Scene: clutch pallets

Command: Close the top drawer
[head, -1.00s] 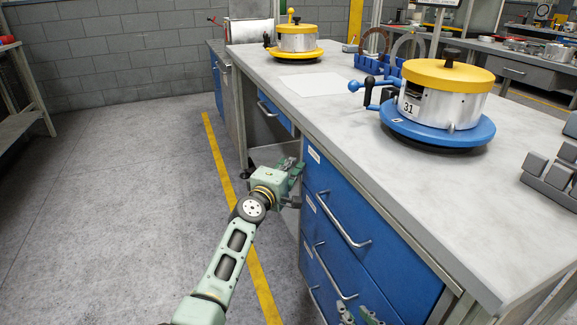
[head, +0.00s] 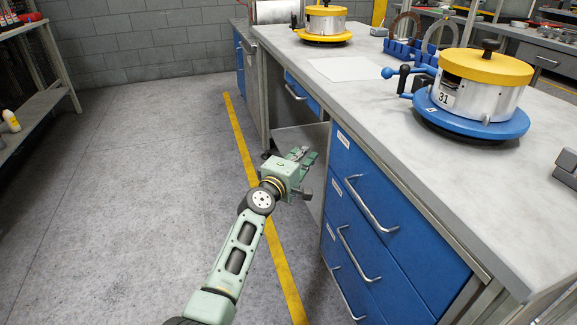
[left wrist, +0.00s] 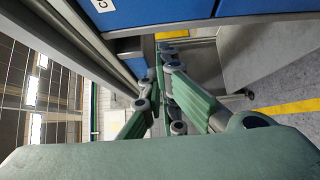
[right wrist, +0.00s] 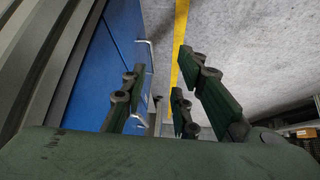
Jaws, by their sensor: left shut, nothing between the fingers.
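The near cabinet's top drawer (head: 400,193) has a blue front and a silver bar handle (head: 370,204). Its front looks about level with the blue drawers (head: 365,250) below it. A smaller blue drawer (head: 309,98) sits under the tabletop farther back; I cannot tell if it stands out. My left gripper (head: 305,156) is shut and empty, beside the far edge of the near cabinet, apart from the handles. The left wrist view shows blue fronts (left wrist: 180,12) above its fingers. My right gripper (right wrist: 168,100) is open and empty beside blue drawer fronts (right wrist: 121,35).
The grey workbench (head: 400,110) carries a blue-based housing (head: 470,120) with a yellow lid and a yellow-based housing (head: 324,24). A yellow floor line (head: 243,140) runs along the bench. The floor (head: 130,200) to the left is clear. A shelf (head: 40,110) stands far left.

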